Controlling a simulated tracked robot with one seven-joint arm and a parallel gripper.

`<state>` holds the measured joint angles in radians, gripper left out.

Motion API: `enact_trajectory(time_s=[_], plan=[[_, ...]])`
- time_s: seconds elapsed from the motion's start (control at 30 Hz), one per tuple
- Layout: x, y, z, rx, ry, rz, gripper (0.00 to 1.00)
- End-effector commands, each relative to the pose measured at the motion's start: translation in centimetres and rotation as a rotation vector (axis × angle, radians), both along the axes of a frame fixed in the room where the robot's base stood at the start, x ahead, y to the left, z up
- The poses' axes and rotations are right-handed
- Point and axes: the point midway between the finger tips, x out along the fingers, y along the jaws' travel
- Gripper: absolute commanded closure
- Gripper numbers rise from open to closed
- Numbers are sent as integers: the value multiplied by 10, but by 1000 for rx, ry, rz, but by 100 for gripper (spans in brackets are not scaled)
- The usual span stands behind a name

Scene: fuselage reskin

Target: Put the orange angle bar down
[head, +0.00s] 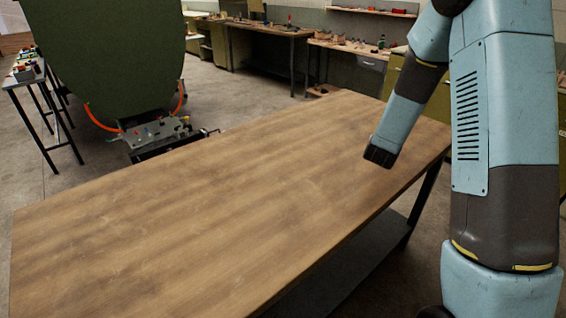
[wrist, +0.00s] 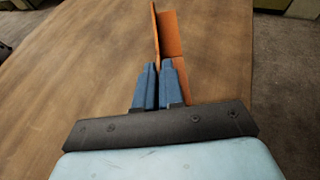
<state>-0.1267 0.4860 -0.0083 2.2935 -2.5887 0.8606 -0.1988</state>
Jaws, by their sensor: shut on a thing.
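The orange angle bar (wrist: 169,35) shows in the wrist view as an L-shaped strip. It extends from between the blue fingers of my gripper (wrist: 160,68) toward the top of the picture, over the wooden table (wrist: 90,60). My gripper is shut on it. I cannot tell whether the bar touches the table top or hangs above it. In the head view my arm reaches over the right part of the table (head: 200,210), and neither the bar nor the fingertips can be made out there.
The table top is bare in the head view. A large green curved panel (head: 115,50) stands behind it at the left, near a narrow stand (head: 40,80) with small items. Workbenches (head: 265,30) line the back wall. Concrete floor lies beyond the table edges.

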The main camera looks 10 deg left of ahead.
Motion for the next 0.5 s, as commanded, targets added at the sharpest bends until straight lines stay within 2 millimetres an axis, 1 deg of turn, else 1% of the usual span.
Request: enact_trajectory(time_s=[0.03,0.07,0.1,0.17,0.2,0.3,0.5], plan=[[-2,20,3,1,-3,23,100],[-4,31,4,2,-4,33,100],[-7,47,6,2,-6,48,100],[-14,70,9,1,-8,70,100],[-18,85,12,1,-11,82,100],[-31,120,18,2,-16,111,100],[-63,181,29,2,-21,162,100]])
